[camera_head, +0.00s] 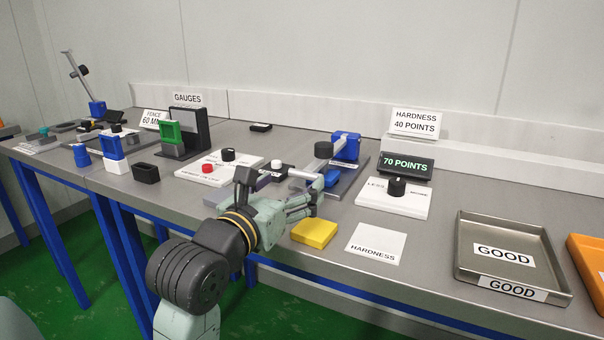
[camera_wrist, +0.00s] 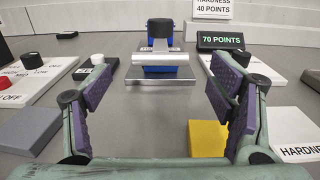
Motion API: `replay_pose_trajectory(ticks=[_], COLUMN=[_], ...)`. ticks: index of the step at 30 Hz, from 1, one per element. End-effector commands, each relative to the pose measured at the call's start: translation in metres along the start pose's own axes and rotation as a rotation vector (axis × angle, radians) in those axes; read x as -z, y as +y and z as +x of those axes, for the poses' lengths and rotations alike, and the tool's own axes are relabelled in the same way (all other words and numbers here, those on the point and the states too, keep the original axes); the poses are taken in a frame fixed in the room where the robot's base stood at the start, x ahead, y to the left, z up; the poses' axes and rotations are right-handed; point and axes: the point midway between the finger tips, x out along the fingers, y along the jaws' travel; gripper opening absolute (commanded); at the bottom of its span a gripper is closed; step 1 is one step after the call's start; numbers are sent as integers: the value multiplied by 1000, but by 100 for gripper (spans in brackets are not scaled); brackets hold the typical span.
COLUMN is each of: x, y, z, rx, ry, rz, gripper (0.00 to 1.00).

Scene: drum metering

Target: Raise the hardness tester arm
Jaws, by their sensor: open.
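The hardness tester (camera_head: 347,147) is a blue body on a grey base, with a dark cylinder on its arm. In the wrist view the tester's arm (camera_wrist: 160,59) ends in a silver crossbar facing me, low over the base plate, with the dark cylinder (camera_wrist: 160,28) behind it. My gripper (camera_head: 302,203) is open and empty in front of the tester. In the wrist view its two purple-padded fingers (camera_wrist: 161,78) stand wide apart, with the crossbar centred beyond them and apart from them. In the head view my fingers partly overlap the tester's near end.
A yellow block (camera_head: 315,233) lies under my gripper's right side, beside a HARDNESS card (camera_head: 376,244). A display (camera_head: 406,166) reads 70 POINTS, behind a panel with a black knob (camera_head: 397,187). A GOOD tray (camera_head: 462,250) stands right. A red-button panel (camera_head: 190,171) is left.

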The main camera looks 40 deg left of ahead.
Motion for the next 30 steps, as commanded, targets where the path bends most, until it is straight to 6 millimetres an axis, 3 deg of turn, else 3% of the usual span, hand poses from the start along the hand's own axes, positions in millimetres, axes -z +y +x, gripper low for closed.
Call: replay_pose_trajectory(ticks=[3,10,21,30], x=[-1,-1,0,0], y=[-1,-1,0,0], z=[23,49,54,54], rx=[5,3,2,2], ry=[1,-1,-2,-2], rz=[-1,0,0,0], gripper=[77,77,76,56])
